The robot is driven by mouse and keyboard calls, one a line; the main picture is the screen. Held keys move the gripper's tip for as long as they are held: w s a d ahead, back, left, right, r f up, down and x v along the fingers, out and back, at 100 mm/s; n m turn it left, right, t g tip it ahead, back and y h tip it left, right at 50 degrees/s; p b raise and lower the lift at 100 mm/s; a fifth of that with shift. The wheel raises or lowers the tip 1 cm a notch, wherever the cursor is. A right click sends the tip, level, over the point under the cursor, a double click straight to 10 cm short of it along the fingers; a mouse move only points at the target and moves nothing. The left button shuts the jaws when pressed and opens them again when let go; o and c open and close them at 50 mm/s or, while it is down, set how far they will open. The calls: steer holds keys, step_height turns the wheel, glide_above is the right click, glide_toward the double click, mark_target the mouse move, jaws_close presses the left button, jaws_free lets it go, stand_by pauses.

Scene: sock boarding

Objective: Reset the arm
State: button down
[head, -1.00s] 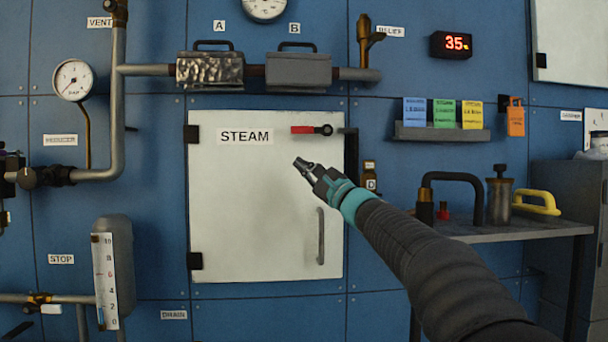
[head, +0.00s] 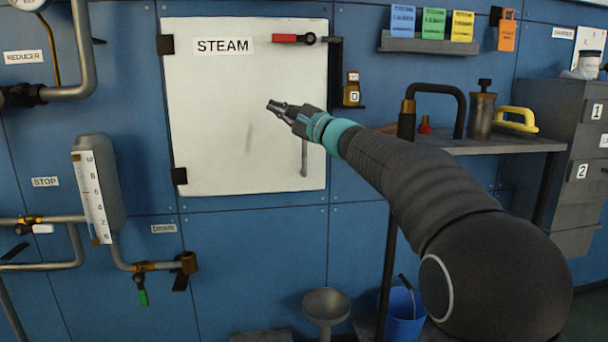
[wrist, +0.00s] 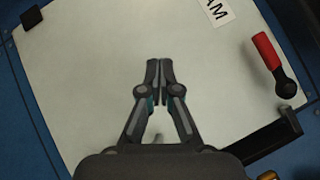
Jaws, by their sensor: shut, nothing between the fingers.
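My gripper (head: 275,107) is shut and empty, in front of the white STEAM door (head: 215,140) in the head view. My arm reaches to it from the lower right. In the wrist view the two fingertips of my gripper (wrist: 159,68) are together, with the white door (wrist: 100,60) behind them. The door is closed. Its red-handled latch (head: 293,39) lies level at the door's top right, and the red handle also shows in the wrist view (wrist: 266,50). The gripper and forearm partly cover the door's grey pull handle (head: 304,160).
A shelf (head: 500,146) at right bears a black hose, a metal canister (head: 481,115) and a yellow-handled item (head: 517,118). A grey cabinet (head: 580,110) stands far right. A funnel (head: 326,305) and blue bucket (head: 403,318) are below. Pipes and a level gauge (head: 97,190) are at left.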

steer(key=s+f+n+g+h, duration=0.3)
steer(key=s+f+n+g, duration=0.15)
steer(key=f, duration=0.95)
steer(key=s+d+f+n+g+h+p, duration=0.3)
steer(key=s+d+f+h, duration=0.2)
steer(key=s+f, duration=0.65)
steer(key=s+d+f+n+g+h+p, duration=0.1)
steer(key=s+d+f+n+h+p, duration=0.15)
steer(key=s+d, duration=0.55)
steer(key=s+d+f+n+g+h+p, duration=0.1)
steer(key=s+d+h, duration=0.35)
steer(key=s, duration=0.65)
steer(key=s+d+r+t+h+p, duration=0.1)
steer(key=s+d+r+t+p, duration=0.1)
steer(key=s, duration=0.6)
steer(key=d+r+p, duration=0.1)
steer(key=d+p, duration=0.1)
steer(key=d, duration=0.1)
steer(key=shift+s+r+n+h, duration=0.35)
steer(key=shift+r+n+h, duration=0.05)
